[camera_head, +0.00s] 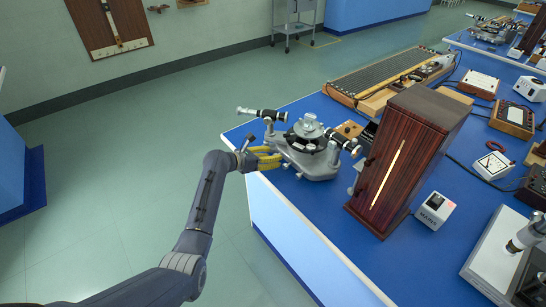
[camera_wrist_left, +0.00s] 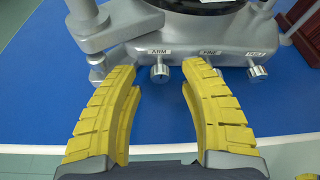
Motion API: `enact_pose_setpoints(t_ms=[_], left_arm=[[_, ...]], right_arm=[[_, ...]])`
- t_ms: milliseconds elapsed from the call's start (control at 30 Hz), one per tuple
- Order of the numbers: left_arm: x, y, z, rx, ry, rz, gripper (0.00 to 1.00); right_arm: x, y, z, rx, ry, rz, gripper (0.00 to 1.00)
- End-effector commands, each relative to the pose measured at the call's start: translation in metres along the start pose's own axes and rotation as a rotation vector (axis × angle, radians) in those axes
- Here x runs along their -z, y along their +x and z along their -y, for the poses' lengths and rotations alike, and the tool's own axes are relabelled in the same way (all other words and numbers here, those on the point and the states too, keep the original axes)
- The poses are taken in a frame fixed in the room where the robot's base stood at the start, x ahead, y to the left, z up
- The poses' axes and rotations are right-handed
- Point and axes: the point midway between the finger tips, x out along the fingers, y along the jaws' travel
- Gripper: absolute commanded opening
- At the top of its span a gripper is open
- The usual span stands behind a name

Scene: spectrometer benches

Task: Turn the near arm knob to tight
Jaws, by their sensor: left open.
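A grey spectrometer (camera_head: 318,165) with a round table and black telescope tubes stands near the left corner of the blue bench. In the left wrist view, its base (camera_wrist_left: 185,42) carries a silver knob (camera_wrist_left: 159,73) under a label reading ARM. A second silver knob (camera_wrist_left: 258,72) sits farther right, and a label reading FINE lies between them. My left gripper (camera_head: 268,157) is at the base's near left side, its yellow fingers open. In the left wrist view the fingers reach toward the base on either side of the ARM knob, apart from it. The knob is too small to make out in the head view.
A tall dark wooden cabinet (camera_head: 408,155) with a lit slit stands right of the spectrometer. Open floor lies left of the bench.

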Motion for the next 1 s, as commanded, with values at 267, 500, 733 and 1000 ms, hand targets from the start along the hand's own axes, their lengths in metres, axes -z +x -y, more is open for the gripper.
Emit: enact_pose_setpoints(t_ms=[267,500,733,1000], left_arm=[[-0.0004,0.0080,0.0001,-0.001,0.001,0.000,0.43],[-0.0003,0.0081,0.0002,0.000,0.001,0.000,0.45],[-0.0002,0.0080,0.0003,0.000,0.001,0.000,0.19],[-0.0004,0.0080,0.0003,0.000,0.000,0.000,0.00]], right_arm=[[0.0003,0.0000,0.0003,0.000,0.000,0.000,0.00],[0.0004,0.0000,0.0002,0.000,0.000,-0.001,0.00],[0.0005,0.0000,0.0001,0.000,0.000,-0.001,0.00],[0.0006,0.0000,0.0000,0.000,0.000,-0.001,0.00]])
